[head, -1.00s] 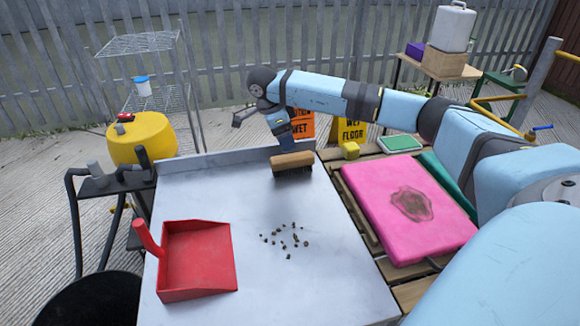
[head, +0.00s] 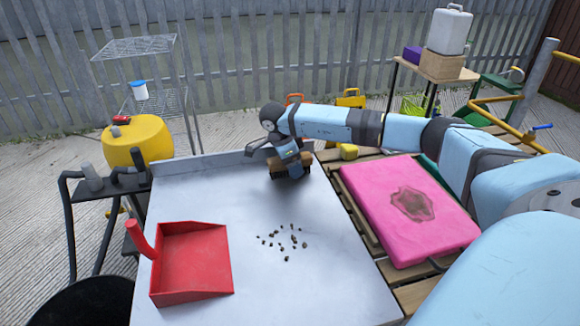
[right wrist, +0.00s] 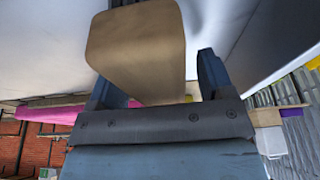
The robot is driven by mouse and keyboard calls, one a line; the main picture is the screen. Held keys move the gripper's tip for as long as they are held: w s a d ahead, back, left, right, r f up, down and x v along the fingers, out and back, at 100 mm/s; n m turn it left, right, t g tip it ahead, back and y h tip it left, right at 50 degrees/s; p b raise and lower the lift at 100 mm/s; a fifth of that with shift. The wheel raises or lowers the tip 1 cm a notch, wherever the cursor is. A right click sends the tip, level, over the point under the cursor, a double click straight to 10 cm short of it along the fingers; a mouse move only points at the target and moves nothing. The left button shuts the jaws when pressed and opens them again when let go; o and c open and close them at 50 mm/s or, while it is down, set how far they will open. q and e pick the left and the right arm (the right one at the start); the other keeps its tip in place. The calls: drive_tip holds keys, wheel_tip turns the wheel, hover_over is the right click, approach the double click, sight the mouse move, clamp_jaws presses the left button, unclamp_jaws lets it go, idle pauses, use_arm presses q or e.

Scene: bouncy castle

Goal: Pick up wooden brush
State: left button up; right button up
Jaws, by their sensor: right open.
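The wooden brush (head: 277,161) sits at the far right of the grey tabletop, near its back edge, partly hidden by my right gripper (head: 291,170). In the right wrist view, the brush's tan wooden block (right wrist: 135,45) lies between the two blue-grey fingers of the right gripper (right wrist: 158,82), which is open. The gripper is around the block. I cannot tell whether either finger touches it. My left gripper is not in view.
A red dustpan (head: 190,262) lies at the table's front left. Several dark crumbs (head: 284,242) are scattered mid-table. A stained pink cushion (head: 410,205) lies on wooden slats to the right. A yellow tank (head: 138,143) stands left. The table's (head: 215,205) middle is otherwise clear.

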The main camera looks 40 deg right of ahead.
drive_tip(key=c, duration=0.9)
drive_tip(key=shift+c, duration=0.2)
drive_tip(key=shift+r, duration=0.1)
